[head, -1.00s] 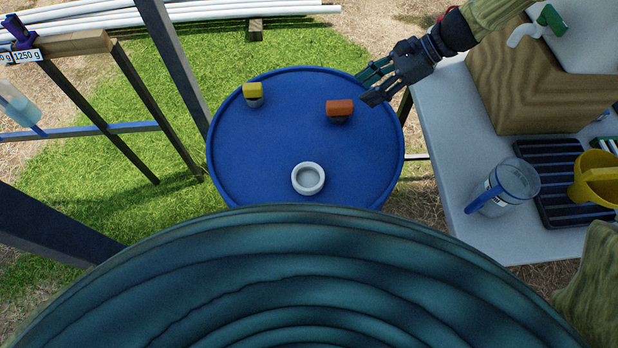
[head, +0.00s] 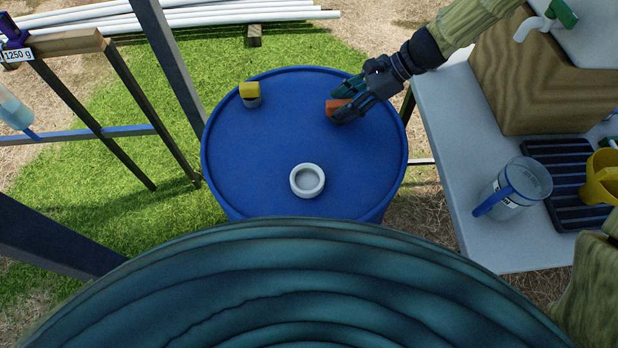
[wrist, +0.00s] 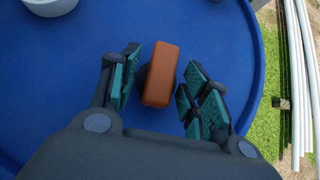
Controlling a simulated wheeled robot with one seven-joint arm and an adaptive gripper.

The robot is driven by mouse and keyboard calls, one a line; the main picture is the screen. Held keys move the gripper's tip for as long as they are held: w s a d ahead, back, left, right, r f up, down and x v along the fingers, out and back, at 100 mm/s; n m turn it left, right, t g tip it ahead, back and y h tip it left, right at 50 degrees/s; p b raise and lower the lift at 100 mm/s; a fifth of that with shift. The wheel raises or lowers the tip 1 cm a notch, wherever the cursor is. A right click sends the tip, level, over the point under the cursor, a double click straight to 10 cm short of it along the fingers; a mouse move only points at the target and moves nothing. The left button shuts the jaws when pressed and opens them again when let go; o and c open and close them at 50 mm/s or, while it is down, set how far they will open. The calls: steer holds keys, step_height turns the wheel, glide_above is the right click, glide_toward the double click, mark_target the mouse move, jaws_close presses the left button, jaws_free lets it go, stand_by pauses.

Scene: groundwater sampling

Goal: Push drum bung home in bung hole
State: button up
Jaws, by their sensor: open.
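The blue drum (head: 250,170) stands upright with its flat lid facing up. An orange-topped bung (head: 333,106) with a dark lower part sits on the lid at the right rear. My gripper (head: 346,100) is at this bung, partly covering it. A white ring-shaped bung hole (head: 307,181) is at the lid's near side. Its rim shows at the wrist view's top left (wrist: 50,6).
A yellow-topped piece (head: 250,93) with a grey base stands at the lid's left rear. A grey table (head: 450,150) at right holds a clear jug (head: 517,183), a dark rack and a yellow cup (head: 600,178). The lid's middle is clear.

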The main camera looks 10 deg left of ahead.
steer(key=c, duration=0.6)
steer(key=shift+r+p, duration=0.5)
jaws_close()
steer(key=shift+r+p, duration=2.95)
steer(key=shift+r, duration=0.1)
steer(key=shift+f, duration=0.1)
